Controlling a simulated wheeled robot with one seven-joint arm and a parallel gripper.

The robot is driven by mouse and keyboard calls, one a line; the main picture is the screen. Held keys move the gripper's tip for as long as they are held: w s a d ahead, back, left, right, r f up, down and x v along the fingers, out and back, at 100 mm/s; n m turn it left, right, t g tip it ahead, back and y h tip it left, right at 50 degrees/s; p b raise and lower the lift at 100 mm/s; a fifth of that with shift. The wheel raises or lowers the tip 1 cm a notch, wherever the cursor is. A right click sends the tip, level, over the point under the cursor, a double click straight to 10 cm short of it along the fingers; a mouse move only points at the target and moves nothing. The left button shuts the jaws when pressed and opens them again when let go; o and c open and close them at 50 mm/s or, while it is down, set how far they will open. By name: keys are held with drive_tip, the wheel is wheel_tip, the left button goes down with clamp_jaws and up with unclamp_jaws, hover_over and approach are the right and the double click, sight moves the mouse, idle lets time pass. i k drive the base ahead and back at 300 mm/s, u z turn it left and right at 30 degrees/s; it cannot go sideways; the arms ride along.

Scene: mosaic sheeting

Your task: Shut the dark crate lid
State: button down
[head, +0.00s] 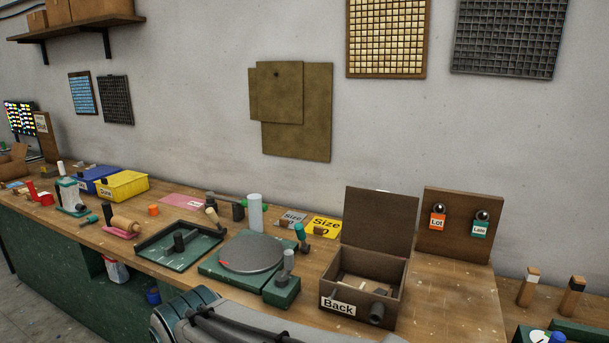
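The dark brown crate (392,307) stands on the workbench right of the middle, with a white label reading "Back" on its front. Its lid (378,222) is open and stands about upright along the crate's back edge. Some light, flat pieces lie inside; the front wall hides part of the inside. A dark round knob-like part shows at the crate's front right. My arm crosses the bottom edge in front of the bench, left of and below the crate. My gripper is out of the picture.
A green base with a grey round plate (252,253) and a small green block with a grey handle (283,286) stand left of the crate. A brown board with Lot and Late tags (457,209) stands behind right.

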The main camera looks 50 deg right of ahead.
sight(382, 221)
drive_tip(key=i, duration=0.55)
drive_tip(key=z, duration=2.35)
drive_tip(key=i, duration=0.5)
